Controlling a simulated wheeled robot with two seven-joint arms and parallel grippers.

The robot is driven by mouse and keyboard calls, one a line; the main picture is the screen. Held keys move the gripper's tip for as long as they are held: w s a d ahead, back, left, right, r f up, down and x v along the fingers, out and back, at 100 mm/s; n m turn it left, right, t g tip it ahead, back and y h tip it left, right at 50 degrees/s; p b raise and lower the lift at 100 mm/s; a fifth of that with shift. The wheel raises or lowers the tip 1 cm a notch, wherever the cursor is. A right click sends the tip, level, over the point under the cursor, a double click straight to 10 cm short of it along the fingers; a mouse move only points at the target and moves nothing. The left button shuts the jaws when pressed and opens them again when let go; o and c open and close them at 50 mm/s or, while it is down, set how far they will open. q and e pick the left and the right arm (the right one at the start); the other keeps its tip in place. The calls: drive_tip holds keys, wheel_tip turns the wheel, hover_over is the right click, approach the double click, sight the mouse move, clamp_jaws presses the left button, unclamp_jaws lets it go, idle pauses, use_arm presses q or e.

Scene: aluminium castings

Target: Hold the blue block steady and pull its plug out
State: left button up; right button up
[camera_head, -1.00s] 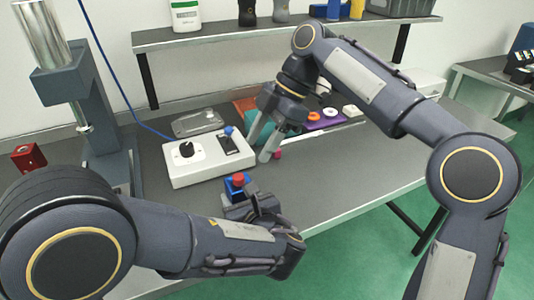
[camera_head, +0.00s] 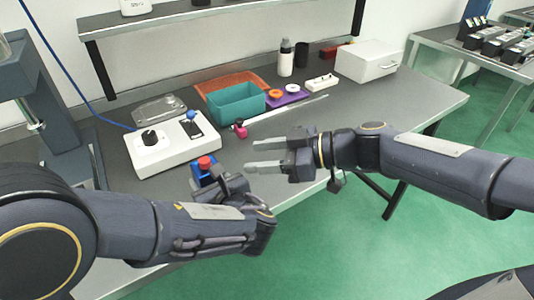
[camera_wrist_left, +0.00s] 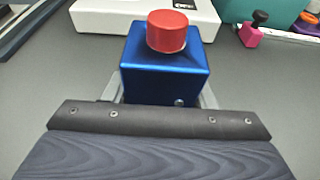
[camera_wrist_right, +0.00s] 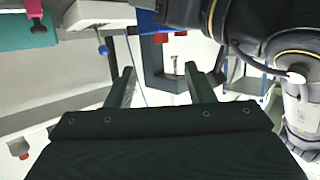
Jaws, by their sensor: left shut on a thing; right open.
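A blue block (camera_head: 204,177) with a red round plug (camera_head: 204,162) in its top stands near the table's front edge. In the left wrist view the block (camera_wrist_left: 165,70) is upright and the red plug (camera_wrist_left: 166,31) sits on its top face. My left gripper (camera_head: 212,183) is shut on the block, one finger on each side. My right gripper (camera_head: 250,156) is open and empty, to the right of the block, its fingers pointing left towards the plug but apart from it. In the right wrist view the fingers (camera_wrist_right: 163,85) are spread with nothing between them.
A white control box (camera_head: 165,150) stands just behind the block. A pink piece with a black knob (camera_head: 240,129) lies behind my right gripper. Behind it are a teal bin (camera_head: 236,106), a purple mat (camera_head: 297,100) and a white box (camera_head: 367,62). The table's right front is clear.

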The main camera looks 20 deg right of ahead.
sight(210, 161)
drive_tip(key=x, duration=1.1)
clamp_jaws()
idle(0.3)
